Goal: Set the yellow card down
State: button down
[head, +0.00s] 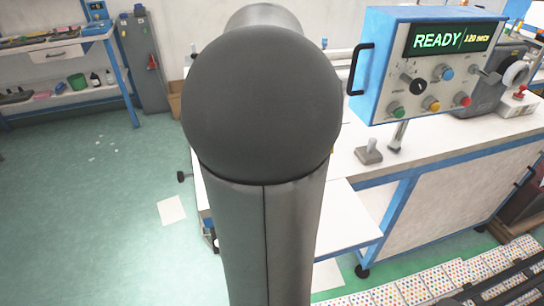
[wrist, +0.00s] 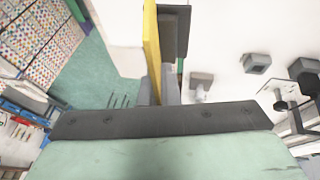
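The yellow card (wrist: 151,38) shows edge-on in the wrist view as a narrow upright strip. My gripper (wrist: 159,88) is in the wrist view, with its grey fingers on either side of the card's near end; it appears shut on the card. The card's far end runs out of the top of the picture. A dark grey block (wrist: 175,28) is just right of the card; I cannot tell whether they touch. In the head view my arm covers the middle, and neither the card nor my gripper shows.
A white workbench (head: 440,155) stands at the right, with a blue control box (head: 425,65) reading READY. Small grey fixtures (wrist: 201,79) stand on the white surface in the wrist view. Dotted panels (head: 410,289) lie at the lower right. Green floor (head: 70,220) is mostly open at left.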

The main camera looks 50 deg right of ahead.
jog(key=shift+w+d+f+p, duration=0.15)
jog(key=shift+w+f+p, duration=0.15)
jog(key=shift+w+f, duration=2.65)
jog(key=shift+w+d+f+p, duration=0.1)
jog(key=shift+w+f+p, duration=0.15)
jog(key=shift+w+f, duration=2.65)
jog(key=shift+s+f, duration=0.1)
jog(key=shift+s, duration=0.1)
jog(key=shift+f, duration=0.15)
jog(key=c, duration=1.7)
grip_release()
